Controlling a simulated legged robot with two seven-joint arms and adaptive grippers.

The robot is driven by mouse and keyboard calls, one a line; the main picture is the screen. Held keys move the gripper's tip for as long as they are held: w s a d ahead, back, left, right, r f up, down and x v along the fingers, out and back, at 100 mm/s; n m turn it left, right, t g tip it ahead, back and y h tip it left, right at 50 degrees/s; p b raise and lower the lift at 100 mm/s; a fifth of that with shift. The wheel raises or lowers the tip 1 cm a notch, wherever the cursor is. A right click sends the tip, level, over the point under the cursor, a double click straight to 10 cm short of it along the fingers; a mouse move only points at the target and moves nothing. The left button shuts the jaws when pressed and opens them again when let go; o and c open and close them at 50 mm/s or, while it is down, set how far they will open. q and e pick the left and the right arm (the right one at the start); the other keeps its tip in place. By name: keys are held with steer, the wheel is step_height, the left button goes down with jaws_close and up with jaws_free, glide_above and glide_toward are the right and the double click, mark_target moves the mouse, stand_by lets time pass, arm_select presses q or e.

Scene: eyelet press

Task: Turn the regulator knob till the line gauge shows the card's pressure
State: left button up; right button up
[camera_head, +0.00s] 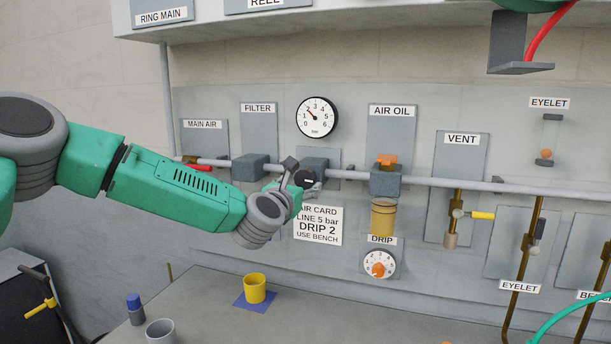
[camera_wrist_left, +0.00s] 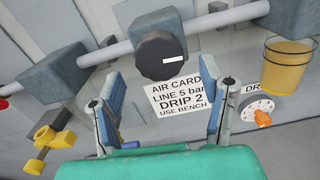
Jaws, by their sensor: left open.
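The regulator knob (camera_head: 306,180) is round and black with a white mark, on a grey block on the wall pipe; in the left wrist view the knob (camera_wrist_left: 160,58) faces me at upper middle. The line gauge (camera_head: 317,117) above it has a white dial, and its needle points up-left, near 2. The card (camera_head: 318,225) below reads "LINE 5 bar, DRIP 2, USE BENCH"; it also shows in the left wrist view (camera_wrist_left: 178,98). My left gripper (camera_head: 301,176) is at the knob, its fingers (camera_wrist_left: 168,84) open and spread to either side below it. I cannot tell whether they touch it.
The filter block (camera_head: 250,168) and red main air lever (camera_head: 198,167) are left of the knob. The air oil unit (camera_head: 386,180), drip dial (camera_head: 379,264) and yellow vent handle (camera_head: 482,215) are right. A yellow cup (camera_head: 254,288) and grey cup (camera_head: 160,332) stand on the bench.

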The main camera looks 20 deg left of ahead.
mark_target(303, 181)
arm_select(q)
steer(key=w+p, duration=0.1)
steer(key=w, duration=0.2)
steer(key=shift+w+d+r, duration=0.1)
steer(key=shift+r, duration=0.05)
steer(key=shift+w, duration=0.45)
steer(key=c, duration=1.2)
steer(key=shift+o, duration=0.3)
